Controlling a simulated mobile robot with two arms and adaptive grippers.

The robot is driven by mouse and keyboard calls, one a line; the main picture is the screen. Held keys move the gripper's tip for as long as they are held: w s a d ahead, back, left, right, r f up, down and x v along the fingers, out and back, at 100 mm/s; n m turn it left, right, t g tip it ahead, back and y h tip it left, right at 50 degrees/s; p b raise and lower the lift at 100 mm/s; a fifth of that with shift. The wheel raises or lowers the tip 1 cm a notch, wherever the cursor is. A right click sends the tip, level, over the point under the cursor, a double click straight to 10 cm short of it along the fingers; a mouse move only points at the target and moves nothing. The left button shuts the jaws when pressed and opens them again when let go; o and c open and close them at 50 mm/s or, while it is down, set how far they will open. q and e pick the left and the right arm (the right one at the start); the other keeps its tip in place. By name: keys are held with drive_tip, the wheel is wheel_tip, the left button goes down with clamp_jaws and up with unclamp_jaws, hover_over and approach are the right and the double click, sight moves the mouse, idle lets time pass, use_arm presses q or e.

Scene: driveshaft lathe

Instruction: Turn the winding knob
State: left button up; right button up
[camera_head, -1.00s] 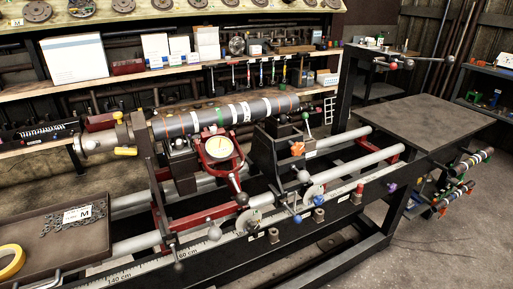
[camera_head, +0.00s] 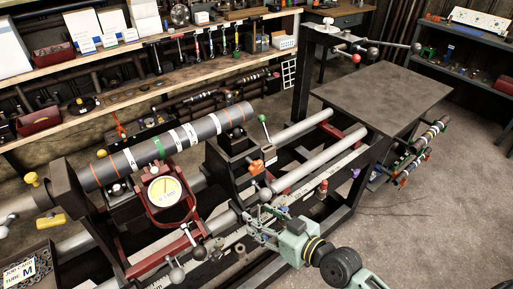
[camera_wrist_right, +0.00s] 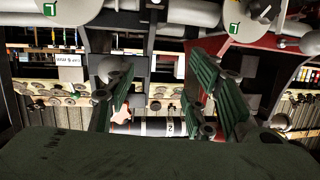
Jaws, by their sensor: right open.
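My right gripper (camera_head: 260,222) is at the front rail of the lathe, its arm coming in from the lower right. Its two green-padded fingers stand wide apart in the right wrist view (camera_wrist_right: 160,66), with nothing clamped between them. A grey ball knob (camera_wrist_right: 111,68) shows beside the left finger there, partly covered; I cannot tell whether they touch. In the head view, grey ball knobs (camera_head: 177,274) stand left of the gripper, and an orange knob (camera_head: 256,167) is behind it. Which one is the winding knob is not clear. My left gripper is out of view.
A dark banded shaft (camera_head: 170,145) lies across the lathe, with a red-framed dial gauge (camera_head: 164,191) in front. A green-tipped lever (camera_head: 264,119) and a red knob (camera_head: 323,186) stand near my right gripper. The grey tabletop (camera_head: 385,88) at the right is clear.

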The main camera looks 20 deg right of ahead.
sight(259, 168)
drive_tip(key=w+d+r+m+t, duration=0.1)
drive_tip(key=w+d+r+t, duration=0.35)
drive_tip(key=r, duration=0.35)
drive_tip(key=shift+g+h, duration=0.3)
drive_tip(key=shift+g, duration=0.05)
drive_tip(key=x, duration=0.2)
drive_tip(key=p+x, duration=0.1)
drive_tip(key=x, duration=0.5)
drive_tip(key=shift+w+d+f+p, duration=0.1)
drive_tip(key=shift+d+f+p, duration=0.1)
drive_tip(key=shift+f+p, duration=0.1)
drive_tip(key=shift+c, duration=0.2)
drive_tip(key=c, duration=1.1)
drive_tip(key=shift+o, duration=0.2)
